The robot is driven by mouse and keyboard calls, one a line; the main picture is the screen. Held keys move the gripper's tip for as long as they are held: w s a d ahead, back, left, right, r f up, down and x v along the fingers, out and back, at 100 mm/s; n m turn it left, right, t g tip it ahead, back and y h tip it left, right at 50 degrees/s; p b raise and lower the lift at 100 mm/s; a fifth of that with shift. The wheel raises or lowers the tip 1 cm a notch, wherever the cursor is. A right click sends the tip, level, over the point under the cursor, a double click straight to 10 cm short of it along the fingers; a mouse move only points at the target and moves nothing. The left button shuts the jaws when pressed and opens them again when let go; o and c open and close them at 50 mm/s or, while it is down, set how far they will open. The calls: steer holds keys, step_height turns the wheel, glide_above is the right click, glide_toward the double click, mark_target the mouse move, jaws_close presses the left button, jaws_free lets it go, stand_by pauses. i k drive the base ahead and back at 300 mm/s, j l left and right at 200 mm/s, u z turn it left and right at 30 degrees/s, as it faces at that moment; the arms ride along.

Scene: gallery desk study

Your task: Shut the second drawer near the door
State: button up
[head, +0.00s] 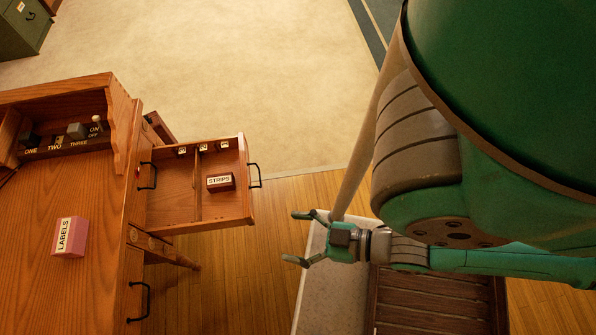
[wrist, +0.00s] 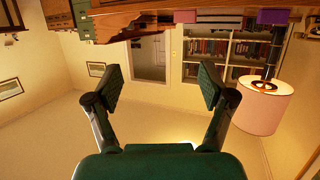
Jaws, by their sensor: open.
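A wooden drawer (head: 172,208) of the desk stands pulled out to the right in the head view, below a shut drawer with a black handle (head: 148,175). Its front carries a black handle (head: 255,175). Inside are a divider, a dark red STRIPS box (head: 221,182) and several small labelled blocks along the far side. My gripper (head: 293,238) is open and empty, to the right of the drawer front and slightly nearer the bottom of the picture, apart from it. The wrist view shows its two spread fingers (wrist: 160,83) with nothing between them.
The desk top (head: 55,185) holds a pink LABELS box (head: 70,237) and a switch panel (head: 65,140). Another shut drawer has a handle (head: 138,302) lower down. The inverted wrist view shows a doorway (wrist: 148,60), bookshelves and a lamp (wrist: 265,103).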

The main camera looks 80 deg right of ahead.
mark_target(170, 210)
steer(key=k+j+z, duration=0.15)
steer(key=z, duration=0.25)
steer(key=k+j+z, duration=0.15)
steer(key=z, duration=0.3)
steer(key=j, duration=0.1)
